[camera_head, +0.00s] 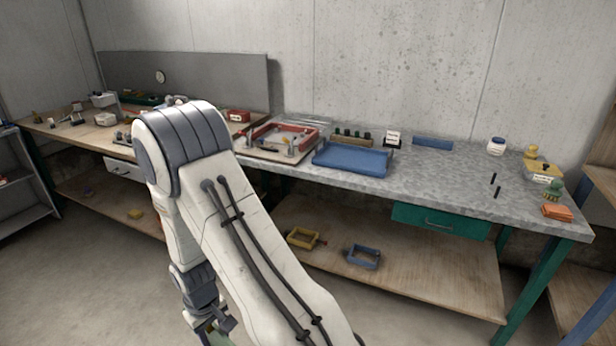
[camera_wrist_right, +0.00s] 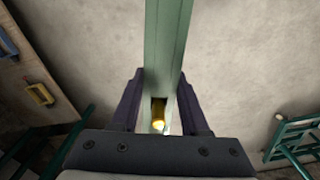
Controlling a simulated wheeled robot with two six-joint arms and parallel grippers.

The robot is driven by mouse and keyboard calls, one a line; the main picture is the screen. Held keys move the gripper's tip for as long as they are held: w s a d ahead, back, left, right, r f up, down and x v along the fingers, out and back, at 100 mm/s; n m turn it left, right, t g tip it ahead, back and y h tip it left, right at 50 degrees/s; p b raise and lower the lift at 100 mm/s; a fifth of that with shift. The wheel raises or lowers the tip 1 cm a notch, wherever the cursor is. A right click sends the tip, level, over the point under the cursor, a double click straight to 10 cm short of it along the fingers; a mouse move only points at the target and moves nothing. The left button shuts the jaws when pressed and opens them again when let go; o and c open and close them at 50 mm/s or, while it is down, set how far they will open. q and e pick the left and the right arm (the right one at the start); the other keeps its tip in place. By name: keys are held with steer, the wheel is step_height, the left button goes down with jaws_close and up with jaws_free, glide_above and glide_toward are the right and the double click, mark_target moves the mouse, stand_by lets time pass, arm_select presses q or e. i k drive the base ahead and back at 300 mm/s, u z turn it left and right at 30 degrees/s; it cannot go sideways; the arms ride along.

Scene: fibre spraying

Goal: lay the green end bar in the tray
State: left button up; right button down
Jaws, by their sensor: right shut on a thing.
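The green end bar (camera_wrist_right: 168,45) is held in my right gripper (camera_wrist_right: 159,100). In the right wrist view it runs from between the two dark fingers up past the top edge. A brass-coloured round part (camera_wrist_right: 158,113) shows between the fingers at the bar. In the head view my right gripper (camera_head: 216,326) is low at the bottom edge, with only a little green showing beside it. The bar is over the floor, away from the bench. A shallow blue tray (camera_head: 352,160) lies on the bench top and looks empty. My left gripper is not in view.
A red frame (camera_head: 283,136) on a board stands left of the tray. A blue bar (camera_head: 432,143), a white jar (camera_head: 496,146) and an orange block (camera_head: 557,212) are to the right. The lower shelf holds a yellow frame (camera_head: 302,238) and a blue frame (camera_head: 364,257). Bench top before the tray's right is clear.

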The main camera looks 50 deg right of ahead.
mark_target(352, 163)
steer(key=u, duration=0.2)
steer(key=i, duration=1.55)
steer(key=z, duration=1.1)
steer(key=i, duration=0.6)
steer(key=z, duration=0.75)
